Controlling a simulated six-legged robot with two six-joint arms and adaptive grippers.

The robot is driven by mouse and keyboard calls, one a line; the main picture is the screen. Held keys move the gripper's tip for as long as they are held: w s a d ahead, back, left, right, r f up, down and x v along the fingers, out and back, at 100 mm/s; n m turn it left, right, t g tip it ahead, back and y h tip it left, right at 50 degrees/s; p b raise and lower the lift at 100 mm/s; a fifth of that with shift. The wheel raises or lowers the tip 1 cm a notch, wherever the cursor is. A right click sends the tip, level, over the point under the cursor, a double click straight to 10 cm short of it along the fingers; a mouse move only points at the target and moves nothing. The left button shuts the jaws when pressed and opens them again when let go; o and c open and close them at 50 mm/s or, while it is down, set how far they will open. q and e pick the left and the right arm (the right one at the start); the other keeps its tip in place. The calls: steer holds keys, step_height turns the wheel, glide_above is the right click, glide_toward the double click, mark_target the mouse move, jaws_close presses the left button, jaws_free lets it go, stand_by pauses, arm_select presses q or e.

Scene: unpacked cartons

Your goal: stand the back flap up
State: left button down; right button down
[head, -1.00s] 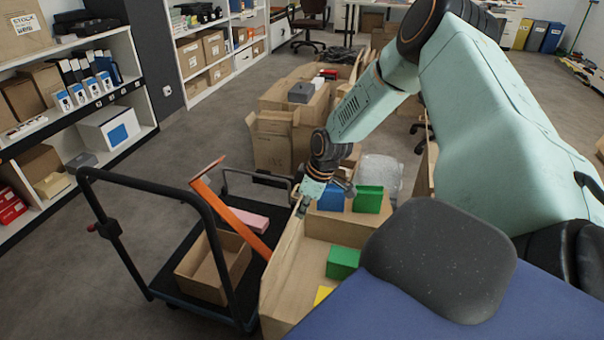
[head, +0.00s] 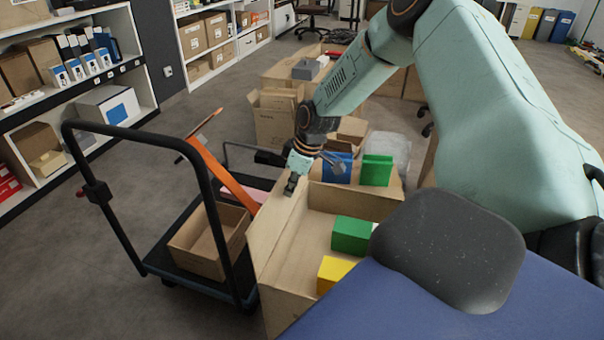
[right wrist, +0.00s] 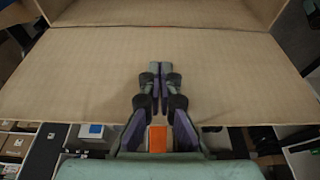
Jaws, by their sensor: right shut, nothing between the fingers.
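An open cardboard carton (head: 330,200) stands in front of me, with a green block (head: 351,235) and a yellow block (head: 333,272) inside. In the right wrist view, the shut fingers (right wrist: 160,68) lie over a broad flap (right wrist: 230,75), with a crease and the carton's inside beyond; contact is unclear. My left gripper is not in view.
A blue block (head: 337,168) and another green block (head: 377,170) stand behind the carton. More cartons (head: 275,124) are further back.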

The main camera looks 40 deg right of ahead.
steer(key=shift+w+a+f+b, duration=0.1)
steer(key=shift+w+a+b, duration=0.15)
steer(key=shift+w+b, duration=0.25)
steer(key=shift+w+a+f+b, duration=0.1)
steer(key=shift+w+a+b, duration=0.1)
steer(key=shift+w+b, duration=0.2)
steer(key=p+v, duration=1)
steer(key=p, duration=0.2)
steer(key=shift+w+a, duration=0.2)
steer(key=shift+w, duration=0.05)
